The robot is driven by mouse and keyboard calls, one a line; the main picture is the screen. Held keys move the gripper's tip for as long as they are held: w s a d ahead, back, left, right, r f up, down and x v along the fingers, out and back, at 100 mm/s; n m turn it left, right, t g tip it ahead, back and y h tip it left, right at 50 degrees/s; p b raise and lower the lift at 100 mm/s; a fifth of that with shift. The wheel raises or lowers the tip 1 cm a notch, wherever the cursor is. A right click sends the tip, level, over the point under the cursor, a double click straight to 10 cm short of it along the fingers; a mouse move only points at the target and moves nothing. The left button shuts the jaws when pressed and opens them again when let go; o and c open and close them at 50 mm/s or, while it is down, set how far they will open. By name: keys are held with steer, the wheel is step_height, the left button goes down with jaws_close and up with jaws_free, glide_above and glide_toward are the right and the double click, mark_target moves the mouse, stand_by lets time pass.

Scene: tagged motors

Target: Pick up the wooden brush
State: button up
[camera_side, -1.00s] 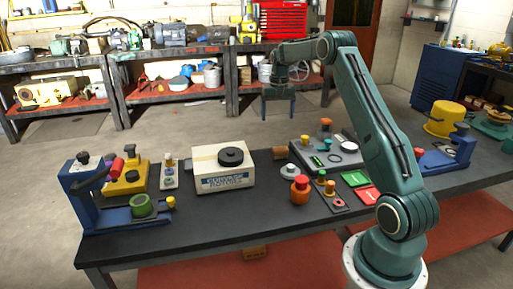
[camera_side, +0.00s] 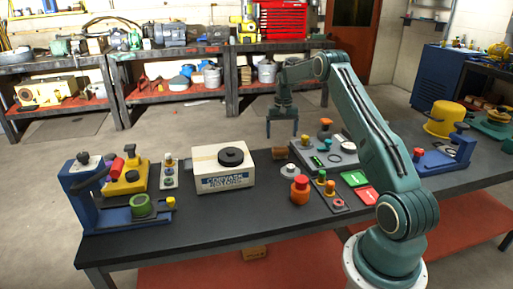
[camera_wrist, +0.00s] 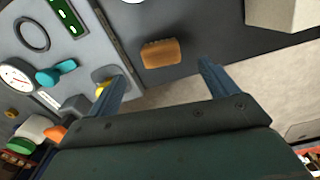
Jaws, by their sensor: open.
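The wooden brush (camera_wrist: 161,53) is a small orange-brown block lying on the dark bench top, seen near the top middle of the wrist view. In the side view it is a small brown block (camera_side: 280,153) at the bench's far edge, between the white box and the grey panel. My gripper (camera_side: 282,134) is open and empty, pointing down above and behind the brush. In the wrist view the two fingers (camera_wrist: 162,77) stand wide apart, and the brush shows between and beyond their tips.
A grey control panel (camera_side: 325,150) with knobs and a gauge lies right of the brush. A white box (camera_side: 222,181) with a black disc stands to the left.

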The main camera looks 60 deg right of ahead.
mark_target(281, 149)
steer(key=shift+f, duration=1.65)
steer(key=shift+f, duration=0.1)
steer(key=shift+a+f, duration=0.1)
steer(key=shift+f, duration=2.35)
steer(key=shift+c, duration=0.3)
steer(key=c, duration=1)
